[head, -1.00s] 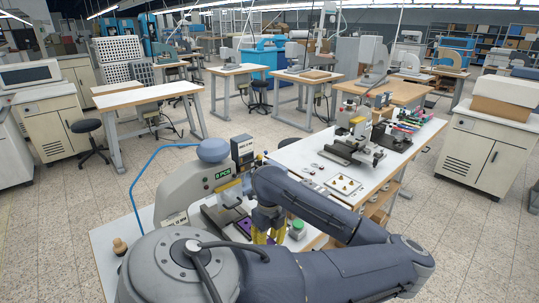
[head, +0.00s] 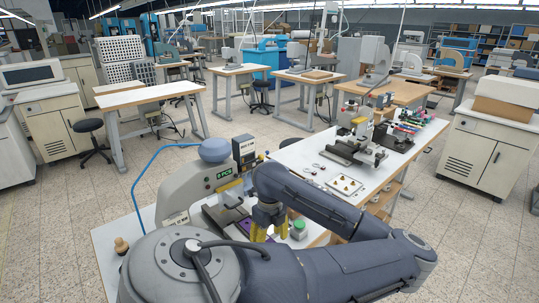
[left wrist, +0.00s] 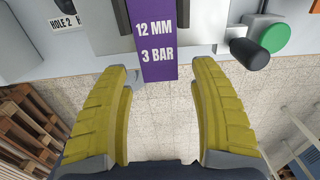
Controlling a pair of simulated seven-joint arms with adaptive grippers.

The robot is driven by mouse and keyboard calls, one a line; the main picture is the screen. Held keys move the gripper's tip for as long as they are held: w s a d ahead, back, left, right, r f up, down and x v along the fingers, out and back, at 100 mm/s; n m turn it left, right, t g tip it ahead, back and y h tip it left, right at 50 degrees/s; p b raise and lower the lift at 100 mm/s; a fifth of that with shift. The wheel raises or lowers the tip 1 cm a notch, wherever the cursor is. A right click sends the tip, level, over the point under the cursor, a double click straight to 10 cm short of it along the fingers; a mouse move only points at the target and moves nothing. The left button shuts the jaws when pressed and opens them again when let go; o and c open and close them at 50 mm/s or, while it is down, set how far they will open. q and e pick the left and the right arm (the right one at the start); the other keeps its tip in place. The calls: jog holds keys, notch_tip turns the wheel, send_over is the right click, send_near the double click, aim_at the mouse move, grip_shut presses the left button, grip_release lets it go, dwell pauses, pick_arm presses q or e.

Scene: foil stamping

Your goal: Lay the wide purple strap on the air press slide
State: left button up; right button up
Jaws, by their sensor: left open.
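The wide purple strap (left wrist: 157,42), printed "12 MM" and "3 BAR", lies on the grey metal slide (left wrist: 107,28) in the left wrist view. Its near end sticks out past the table edge, over the floor. In the head view only a small purple patch of the strap (head: 245,225) shows by the press (head: 190,190); my arm and gripper hide the rest. My left gripper (left wrist: 160,72) has yellow fingers spread wide, one on each side of the strap's near end, with a gap on both sides. It also shows low beside the press (head: 268,222). My right gripper is out of view.
A green button (head: 298,228) stands right of my left gripper, with a black knob (left wrist: 249,53) beside it in the wrist view. A wooden-handled tool (head: 121,245) stands on the left table corner. A white plate with brass pieces (head: 344,185) lies farther right.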

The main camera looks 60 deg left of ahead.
pick_arm(q)
notch_tip(320, 180, up, 11)
dwell(0.6)
dwell(0.3)
